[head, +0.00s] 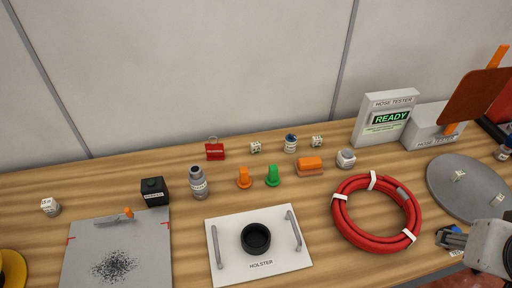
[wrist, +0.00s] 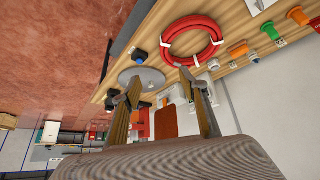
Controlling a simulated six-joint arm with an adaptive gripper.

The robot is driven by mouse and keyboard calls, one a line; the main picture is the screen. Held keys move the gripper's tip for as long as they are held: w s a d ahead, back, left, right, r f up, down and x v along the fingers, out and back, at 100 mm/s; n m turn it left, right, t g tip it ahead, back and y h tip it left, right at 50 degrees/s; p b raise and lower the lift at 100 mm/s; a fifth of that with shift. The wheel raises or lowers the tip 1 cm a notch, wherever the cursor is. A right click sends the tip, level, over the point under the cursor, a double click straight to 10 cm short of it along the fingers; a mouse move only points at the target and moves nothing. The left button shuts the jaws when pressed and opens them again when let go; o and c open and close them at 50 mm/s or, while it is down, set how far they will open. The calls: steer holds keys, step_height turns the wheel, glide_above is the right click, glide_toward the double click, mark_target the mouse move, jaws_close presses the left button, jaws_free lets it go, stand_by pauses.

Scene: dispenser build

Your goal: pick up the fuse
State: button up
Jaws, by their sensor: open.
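No part is clearly marked as the fuse, and I cannot tell which small part it is. Small candidates on the bench include an orange block on a pale base (head: 311,166), a white part with a dark top (head: 290,143) and small white cubes (head: 255,147) (head: 317,141). My gripper (head: 452,239) is at the right, near the bench's front edge, well apart from these parts. In the wrist view my gripper (wrist: 160,78) has its two fingers spread with nothing between them.
A red hose coil (head: 345,222) lies left of my gripper. A grey disc (head: 438,177) with small cubes lies behind it. The white holster plate (head: 226,254), orange peg (head: 244,178), green peg (head: 272,176) and grey bottle (head: 198,183) stand farther left. Hose tester boxes (head: 384,117) stand at the back.

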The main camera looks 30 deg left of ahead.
steer(key=w+a+n+t+y, duration=0.1)
steer(key=w+a, duration=0.3)
steer(key=w, duration=0.3)
steer(key=w+a+n+t, duration=0.1)
steer(key=w+a, duration=0.3)
steer(key=w, duration=0.3)
steer(key=w+a+f+n+y, duration=0.1)
steer(key=w+a+f+n, duration=0.15)
steer(key=w+a, duration=0.35)
steer(key=w+a+f+n+y, duration=0.1)
steer(key=w+a+f, duration=0.3)
steer(key=a, duration=0.4)
steer(key=n+g+y, duration=0.2)
steer(key=n+y, duration=0.3)
steer(key=y, duration=0.1)
glide_toward(257, 146)
steer(key=x, duration=0.3)
steer(key=shift+a+f, duration=0.15)
steer(key=shift+x, duration=1.3)
steer(key=shift+w, duration=0.1)
steer(key=shift+x, duration=2.55)
